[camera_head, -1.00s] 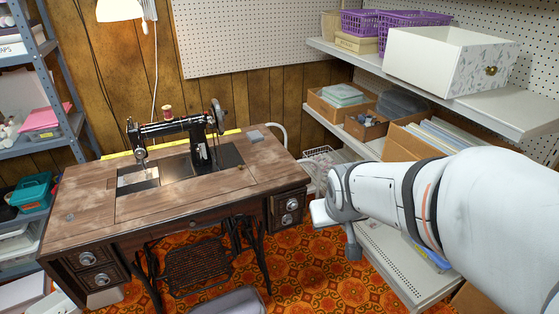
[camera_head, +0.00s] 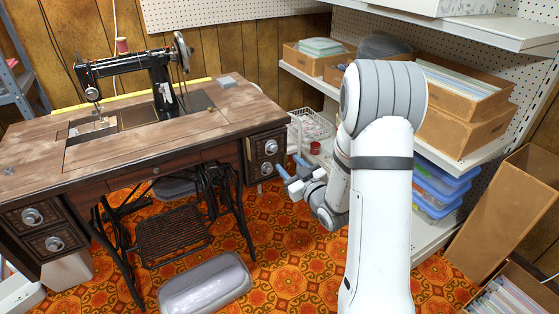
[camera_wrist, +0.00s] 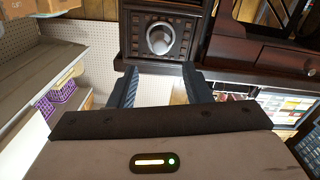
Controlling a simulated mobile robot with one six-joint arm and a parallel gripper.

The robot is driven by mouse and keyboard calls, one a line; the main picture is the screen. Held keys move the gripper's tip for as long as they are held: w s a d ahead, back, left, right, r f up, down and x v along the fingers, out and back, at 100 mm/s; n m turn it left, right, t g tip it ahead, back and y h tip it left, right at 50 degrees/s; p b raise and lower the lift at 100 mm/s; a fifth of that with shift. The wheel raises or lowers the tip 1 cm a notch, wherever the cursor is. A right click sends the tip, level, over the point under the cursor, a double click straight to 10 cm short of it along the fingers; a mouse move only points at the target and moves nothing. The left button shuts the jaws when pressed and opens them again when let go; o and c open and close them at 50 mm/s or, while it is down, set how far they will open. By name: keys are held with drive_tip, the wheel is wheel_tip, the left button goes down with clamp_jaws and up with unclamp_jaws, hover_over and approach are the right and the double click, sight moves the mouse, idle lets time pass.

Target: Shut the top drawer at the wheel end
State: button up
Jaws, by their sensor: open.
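The sewing table (camera_head: 130,140) has a black sewing machine (camera_head: 130,68) on top, its handwheel (camera_head: 183,52) at the right end. Under that end, the top drawer (camera_head: 257,150) has a round metal knob and carved dark face. It seems to stand slightly proud of the lower drawer (camera_head: 267,169); how far is hard to tell. My gripper (camera_head: 290,170) is open and empty, just right of these drawers, apart from them. In the wrist view, which looks upside down, a knobbed drawer face, apparently the top drawer (camera_wrist: 135,37), lies beyond my open fingers (camera_wrist: 161,88).
Shelving (camera_head: 430,165) with cardboard boxes and blue bins stands close on the right. A wire basket (camera_head: 312,125) sits behind my gripper. A grey padded object (camera_head: 205,285) lies on the patterned floor. Iron treadle legs (camera_head: 235,205) stand left of the drawers.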

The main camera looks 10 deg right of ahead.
sight(275, 149)
drive_tip(key=b+x, duration=0.1)
drive_tip(key=x, duration=0.6)
drive_tip(key=shift+w+a, duration=0.1)
drive_tip(key=shift+w, duration=0.15)
drive_tip(key=shift+c, duration=0.3)
clamp_jaws()
